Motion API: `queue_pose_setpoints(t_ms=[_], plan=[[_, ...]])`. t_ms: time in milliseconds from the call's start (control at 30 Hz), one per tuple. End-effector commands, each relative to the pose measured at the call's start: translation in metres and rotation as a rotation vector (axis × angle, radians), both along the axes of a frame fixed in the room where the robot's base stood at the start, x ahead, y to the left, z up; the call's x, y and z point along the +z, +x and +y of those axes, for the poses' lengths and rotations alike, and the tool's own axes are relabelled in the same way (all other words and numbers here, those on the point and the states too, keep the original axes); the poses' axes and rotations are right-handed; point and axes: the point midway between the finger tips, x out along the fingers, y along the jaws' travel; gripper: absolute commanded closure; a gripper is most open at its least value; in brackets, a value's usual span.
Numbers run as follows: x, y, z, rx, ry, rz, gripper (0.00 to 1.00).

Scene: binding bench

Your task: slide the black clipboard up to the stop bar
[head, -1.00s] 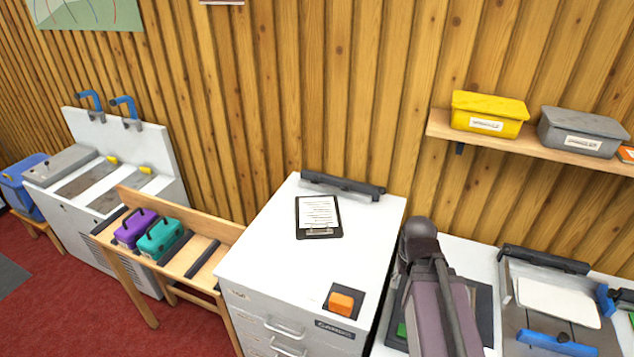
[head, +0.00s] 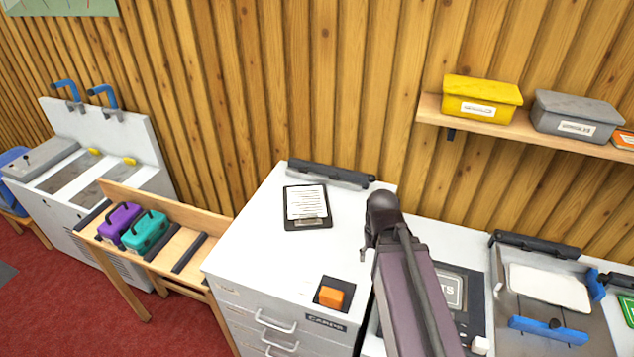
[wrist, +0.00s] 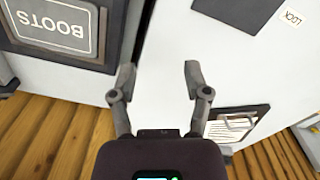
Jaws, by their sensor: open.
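The black clipboard (head: 307,222) lies flat on the white cabinet top, with a white printed sheet and its clip toward the front. The dark stop bar (head: 331,174) runs along the back edge of that top, with a narrow white gap between it and the clipboard. In the wrist view, part of the clipboard (wrist: 262,112) shows at the lower right, beyond the right finger. My gripper (wrist: 158,74) is open and empty above the cabinet's edge, apart from the clipboard. In the head view, my arm is right of the clipboard and its fingers are hard to make out.
An orange block (head: 331,298) sits on a dark pad at the cabinet's front right. A BOOTS panel (wrist: 55,28) lies on the neighbouring bench. A rack holds purple (head: 119,222) and teal (head: 147,232) cases at left. A shelf (head: 432,109) with bins hangs at right.

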Motion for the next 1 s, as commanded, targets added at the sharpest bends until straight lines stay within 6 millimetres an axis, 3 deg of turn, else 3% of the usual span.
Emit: queue_pose_setpoints(t_ms=[167, 367, 500, 700, 833, 1000], plan=[[0.012, 0.026, 0.014, -0.040, 0.000, 0.000, 0.37], [0.038, 0.089, 0.047, -0.174, 0.001, 0.000, 0.37], [0.058, 0.140, 0.080, -0.300, 0.001, 0.000, 0.37], [0.079, 0.192, 0.124, -0.451, 0.001, -0.001, 0.37], [0.084, 0.207, 0.139, -0.506, 0.001, -0.001, 0.37], [0.084, 0.209, 0.143, -0.524, 0.001, -0.001, 0.37]])
